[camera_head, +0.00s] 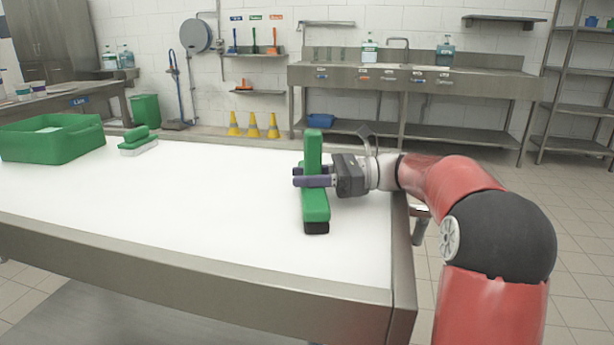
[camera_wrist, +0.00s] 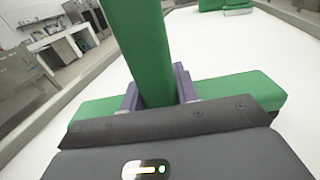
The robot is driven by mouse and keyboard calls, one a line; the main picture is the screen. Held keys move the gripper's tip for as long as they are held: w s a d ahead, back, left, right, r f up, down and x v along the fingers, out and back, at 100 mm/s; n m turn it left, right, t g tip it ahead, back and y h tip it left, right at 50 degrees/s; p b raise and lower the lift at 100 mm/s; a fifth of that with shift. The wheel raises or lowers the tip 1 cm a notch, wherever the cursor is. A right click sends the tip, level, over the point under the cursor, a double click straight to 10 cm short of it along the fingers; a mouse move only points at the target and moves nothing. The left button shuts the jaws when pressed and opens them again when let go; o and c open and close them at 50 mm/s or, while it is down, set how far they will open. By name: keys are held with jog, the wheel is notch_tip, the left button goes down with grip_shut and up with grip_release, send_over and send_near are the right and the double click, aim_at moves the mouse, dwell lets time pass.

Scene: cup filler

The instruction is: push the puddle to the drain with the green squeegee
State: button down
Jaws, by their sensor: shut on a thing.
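The green squeegee (camera_head: 314,203) is at the right end of the white table top (camera_head: 200,195). Its handle (camera_head: 313,150) stands roughly upright and its long head runs toward the front, with a dark strip below. My gripper (camera_head: 298,176) is shut on the handle, with purple fingers on either side of it. In the wrist view the green handle (camera_wrist: 145,45) rises between the fingers (camera_wrist: 157,88), and the green head (camera_wrist: 245,90) lies crosswise behind my wrist. Whether the head touches the table is unclear. I can make out neither a puddle nor a drain.
A green crate (camera_head: 75,143) and a green brush with a pale underside (camera_head: 138,142) are at the table's far left. The middle of the top looks clear. A metal rim (camera_head: 250,285) borders the front edge. A sink bench (camera_head: 420,80) stands by the back wall.

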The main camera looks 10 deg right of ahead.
aim_at(308, 143)
jog(key=shift+d+f, duration=0.15)
jog(key=shift+f, duration=0.2)
jog(key=shift+r, duration=3.8)
